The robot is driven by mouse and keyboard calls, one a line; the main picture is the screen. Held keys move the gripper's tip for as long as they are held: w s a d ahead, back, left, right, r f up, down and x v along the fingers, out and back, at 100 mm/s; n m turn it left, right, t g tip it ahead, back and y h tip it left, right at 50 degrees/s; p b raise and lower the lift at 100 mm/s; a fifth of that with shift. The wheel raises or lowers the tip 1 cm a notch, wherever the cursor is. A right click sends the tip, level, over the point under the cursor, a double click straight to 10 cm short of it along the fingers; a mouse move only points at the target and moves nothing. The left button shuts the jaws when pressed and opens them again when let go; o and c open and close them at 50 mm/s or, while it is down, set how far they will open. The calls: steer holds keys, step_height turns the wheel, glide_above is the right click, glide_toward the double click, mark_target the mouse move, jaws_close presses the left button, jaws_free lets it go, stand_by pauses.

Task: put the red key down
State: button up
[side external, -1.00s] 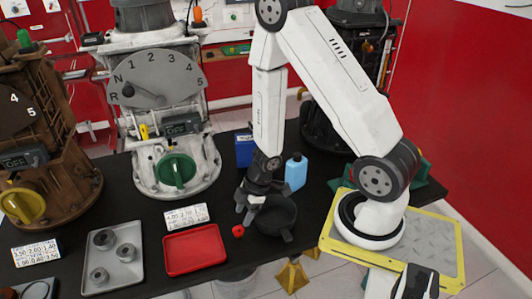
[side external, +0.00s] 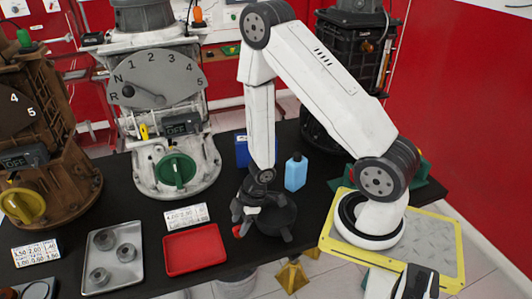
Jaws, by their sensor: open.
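The small red key (side external: 237,231) is on the black table, just right of the red tray. Part of it is hidden behind my gripper. My gripper (side external: 241,222) is low over the table, pointing down, with its jaws open right at the key. I cannot tell from this view whether a finger touches the key.
A black round part (side external: 275,216) lies close to the right of my gripper. A red tray (side external: 194,250) and a grey tray (side external: 112,258) with several metal rings are to the left. A blue bottle (side external: 296,173) and a white engine trainer (side external: 172,160) stand behind.

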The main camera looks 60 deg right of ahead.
mark_target(239, 227)
steer(key=shift+x, duration=2.1)
jaws_close()
